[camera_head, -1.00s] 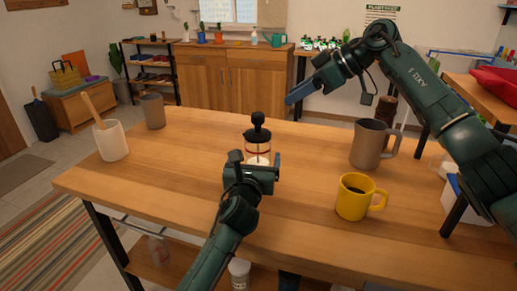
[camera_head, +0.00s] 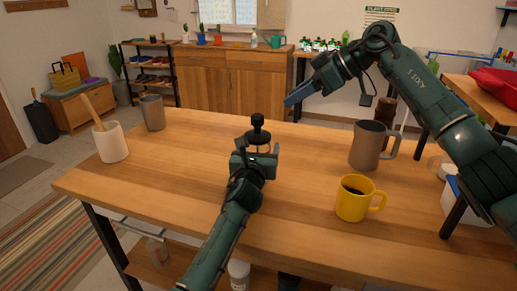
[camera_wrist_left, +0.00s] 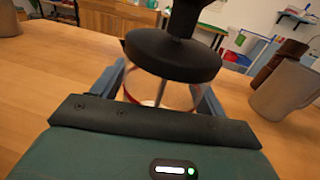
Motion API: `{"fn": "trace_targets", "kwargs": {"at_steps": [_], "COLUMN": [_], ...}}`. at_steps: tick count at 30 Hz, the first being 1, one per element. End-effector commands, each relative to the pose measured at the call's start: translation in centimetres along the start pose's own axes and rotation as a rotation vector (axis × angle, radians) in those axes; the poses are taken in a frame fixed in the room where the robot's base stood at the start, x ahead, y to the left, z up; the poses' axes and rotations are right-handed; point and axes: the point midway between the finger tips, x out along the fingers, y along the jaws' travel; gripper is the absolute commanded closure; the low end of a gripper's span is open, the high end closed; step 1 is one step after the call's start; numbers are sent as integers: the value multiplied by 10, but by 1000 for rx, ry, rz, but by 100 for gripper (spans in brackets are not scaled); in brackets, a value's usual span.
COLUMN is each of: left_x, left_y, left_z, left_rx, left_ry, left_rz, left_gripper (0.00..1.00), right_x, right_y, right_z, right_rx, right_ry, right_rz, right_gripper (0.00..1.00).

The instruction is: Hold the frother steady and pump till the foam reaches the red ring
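The frother (camera_head: 257,136) stands upright on the wooden table, with a black knob, rod and lid above a clear glass body. In the left wrist view its black lid (camera_wrist_left: 172,55) is close ahead, and part of the red ring (camera_wrist_left: 129,97) shows on the glass below. My left gripper (camera_head: 256,152) is low at the frother, its blue fingers on either side of the glass. They look open, with no clear contact. The gripper hides the glass in the head view. My right gripper (camera_head: 289,101) is raised to the right of the frother, empty; its fingers overlap from this side.
A grey pitcher (camera_head: 366,148) and a yellow mug (camera_head: 351,205) with dark liquid stand right of the frother. A white crock (camera_head: 112,145) with a wooden tool and a grey cup (camera_head: 152,113) stand at the left. The table between them is clear.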

Motion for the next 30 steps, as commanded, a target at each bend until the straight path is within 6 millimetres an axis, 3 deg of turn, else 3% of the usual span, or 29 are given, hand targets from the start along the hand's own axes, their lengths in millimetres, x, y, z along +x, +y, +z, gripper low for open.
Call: {"fn": "trace_targets", "kwargs": {"at_steps": [16, 30], "left_x": [0, 0], "left_y": [0, 0], "left_z": [0, 0], "left_rx": [0, 0], "left_ry": [1, 1], "left_rz": [0, 1], "left_gripper": [71, 71], "right_x": [0, 0], "right_y": [0, 0], "right_z": [0, 0], "right_rx": [0, 0], "right_ry": [0, 0], "right_rz": [0, 0], "right_gripper": [64, 64]}}
